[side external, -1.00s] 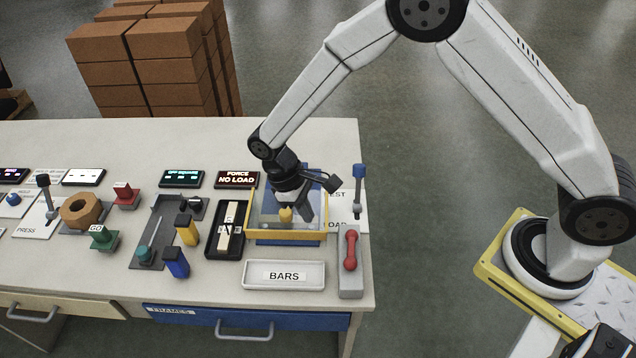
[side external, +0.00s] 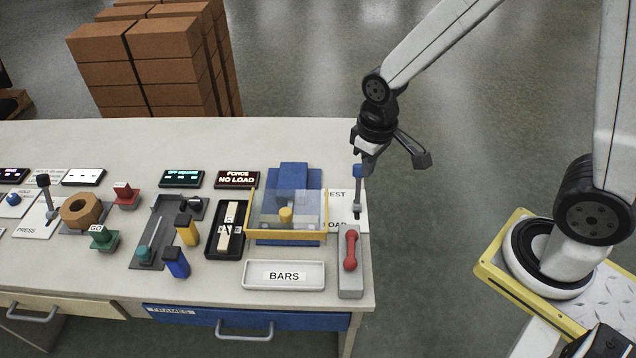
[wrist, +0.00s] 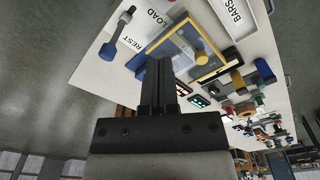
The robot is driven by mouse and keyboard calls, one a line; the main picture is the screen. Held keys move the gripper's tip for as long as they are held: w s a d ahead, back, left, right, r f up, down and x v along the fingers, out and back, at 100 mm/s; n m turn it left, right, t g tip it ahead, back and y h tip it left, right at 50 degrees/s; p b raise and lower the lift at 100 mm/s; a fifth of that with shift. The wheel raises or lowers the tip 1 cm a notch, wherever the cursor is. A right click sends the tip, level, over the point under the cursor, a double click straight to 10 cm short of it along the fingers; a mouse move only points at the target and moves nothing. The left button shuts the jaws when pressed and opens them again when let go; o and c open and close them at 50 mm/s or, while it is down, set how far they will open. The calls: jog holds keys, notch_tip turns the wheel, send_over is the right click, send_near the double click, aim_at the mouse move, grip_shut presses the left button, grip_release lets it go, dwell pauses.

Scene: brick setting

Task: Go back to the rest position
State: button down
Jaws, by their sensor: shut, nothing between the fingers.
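My gripper (side external: 368,172) hangs at the bench's right edge, by the blue-topped lever (side external: 358,190) on the white plate marked REST and LOAD. It is shut and empty. In the side view its tips overlap the lever's blue top; I cannot tell whether they touch. The wrist view shows the shut fingers (wrist: 160,72) with the lever (wrist: 118,35) apart from them at the upper left. The blue machine (side external: 290,177) with its clear, yellow-edged guard (side external: 287,236) stands left of the lever. A yellow cylinder (side external: 285,215) shows through the guard.
A white BARS tray (side external: 252,281) and a red-handled grey block (side external: 350,257) sit at the bench front. A black tray (side external: 222,243) and several coloured knobs lie left. Open floor is right of the bench, before my base.

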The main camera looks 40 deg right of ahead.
jog(key=s+d+r+m+t, duration=0.1)
jog(key=s+d+r+t, duration=0.1)
jog(key=s+d, duration=0.1)
jog(key=shift+s+d, duration=0.25)
jog(key=shift+s, duration=0.6)
dwell(0.5)
